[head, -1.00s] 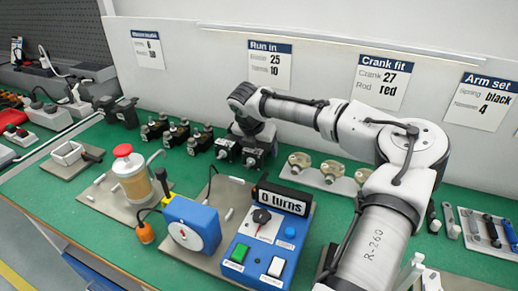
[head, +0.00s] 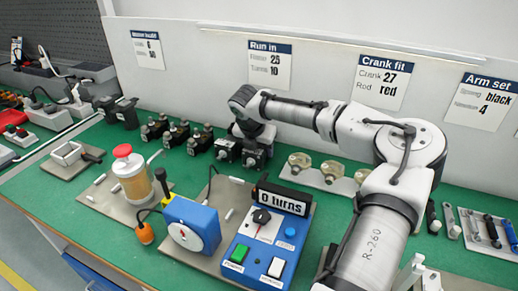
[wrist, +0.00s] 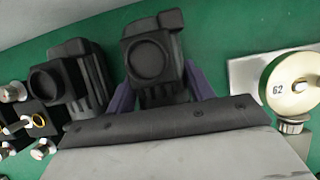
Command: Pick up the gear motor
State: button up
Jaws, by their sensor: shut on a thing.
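A black gear motor (wrist: 150,62) with a round dark face sits between the two bluish fingers of my gripper (wrist: 160,80) in the wrist view. The fingers close on its sides. In the head view this gear motor (head: 256,157) is under my wrist, at the right end of the row of black parts, and looks to be at bench level. My gripper's fingers are mostly hidden there. A second, similar black motor (wrist: 70,85) stands close to the left, also visible in the head view (head: 227,149).
Several black units with knobs (head: 174,134) stand further left. A plate with brass discs (head: 331,172) lies close on the right. A blue control box (head: 265,243) reading "0 turns" is in front. The wall board is behind.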

notch_tip(320, 180, up, 25)
jog(key=p, duration=0.6)
jog(key=s+a+r, duration=0.1)
jog(key=s+a, duration=0.3)
jog(key=s, duration=0.5)
jog(key=shift+s+a+f+b, duration=0.75)
jog(key=shift+s+f+b, duration=0.65)
jog(key=shift+f, duration=1.8)
jog(key=shift+s+a+f+b, duration=0.8)
jog(key=shift+s+f+b, duration=0.6)
jog(key=shift+f, duration=1.8)
jog(key=shift+s+a+f+b, duration=0.9)
jog(key=shift+s+f, duration=0.85)
jog(key=shift+f, duration=1.45)
jog(key=shift+d+r, duration=0.1)
jog(key=shift+d, duration=0.05)
jog(key=shift+f, duration=0.25)
jog(key=shift+f+b, duration=0.35)
jog(key=shift+f, duration=0.5)
